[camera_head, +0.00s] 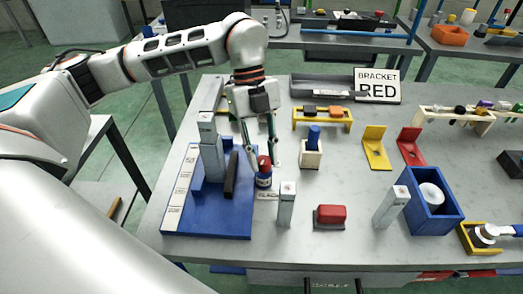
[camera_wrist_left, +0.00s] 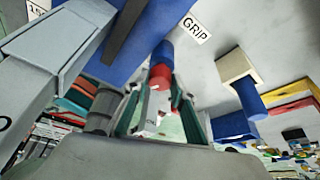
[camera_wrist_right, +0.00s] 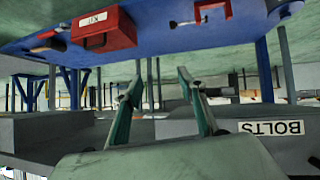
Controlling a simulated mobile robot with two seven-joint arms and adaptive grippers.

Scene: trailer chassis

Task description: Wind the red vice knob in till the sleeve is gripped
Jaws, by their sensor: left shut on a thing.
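The red vice knob (camera_head: 264,163) sits above a blue collar on the right edge of the blue vice plate (camera_head: 205,222). My left gripper (camera_head: 261,150) points down with its fingers around the knob, shut on it. A dark bar (camera_head: 231,175) and a grey post (camera_head: 211,150) stand on the plate to the left. I cannot clearly pick out the sleeve. My right gripper (camera_wrist_right: 157,80) is open and empty, away from the vice.
A grey post (camera_head: 287,204) stands close in front of the knob, beside a red block (camera_head: 331,215). A wooden holder (camera_head: 311,155) with a blue-handled piece stands to the right. Farther right are yellow and red brackets (camera_head: 410,146) and a blue box (camera_head: 437,217).

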